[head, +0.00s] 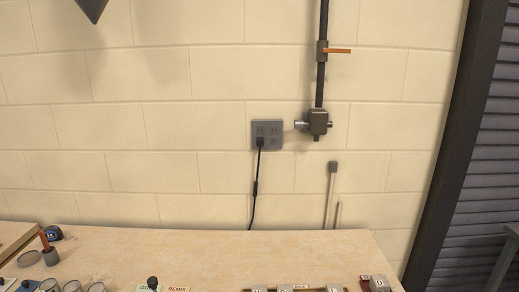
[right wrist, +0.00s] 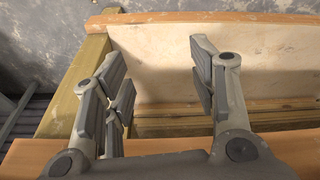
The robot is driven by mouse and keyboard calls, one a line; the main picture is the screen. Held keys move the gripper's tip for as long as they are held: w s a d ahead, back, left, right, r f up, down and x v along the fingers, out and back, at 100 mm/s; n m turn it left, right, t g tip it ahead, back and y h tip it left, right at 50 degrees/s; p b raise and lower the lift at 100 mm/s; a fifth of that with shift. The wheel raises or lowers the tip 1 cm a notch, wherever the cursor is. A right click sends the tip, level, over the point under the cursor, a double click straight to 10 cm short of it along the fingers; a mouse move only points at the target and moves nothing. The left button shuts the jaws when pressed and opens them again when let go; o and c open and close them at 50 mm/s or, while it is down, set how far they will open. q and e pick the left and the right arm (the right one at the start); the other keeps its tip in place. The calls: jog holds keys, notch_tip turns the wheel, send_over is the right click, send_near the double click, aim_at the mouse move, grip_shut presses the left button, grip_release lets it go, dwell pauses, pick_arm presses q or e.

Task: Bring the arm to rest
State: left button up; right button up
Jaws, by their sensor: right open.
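My right gripper (right wrist: 160,88) shows only in the right wrist view. Its fingers are spread wide apart, with nothing between them. Beyond the fingers lie a pale board-like surface (right wrist: 170,60) and wooden beams (right wrist: 78,75). I cannot tell how far the fingertips are from them. Neither gripper is visible in the head view, and my left gripper is in no frame.
A pale worktop (head: 200,248) crosses the bottom of the head view. Small tubs (head: 72,287), a blue item (head: 53,233) and a REMIX label (head: 177,289) sit along its front and left. Its back middle is clear. Behind is a block wall (head: 170,120) with an outlet (head: 266,136).

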jog(key=s+d+f+b, duration=0.1)
jog(key=s+f+b, duration=0.1)
jog(key=s+f, duration=0.4)
jog(key=s+d+f+g+b, duration=0.1)
jog(key=s+f, duration=0.5)
jog(key=f, duration=0.7)
jog(key=s+d+f+b, duration=0.1)
jog(key=s+f+b, duration=0.1)
jog(key=s+f, duration=0.5)
notch_tip(320, 180, down, 3)
jog(key=shift+d+r+g+b, duration=0.1)
jog(key=shift+d+g+b, duration=0.05)
jog(key=shift+g+b, duration=0.15)
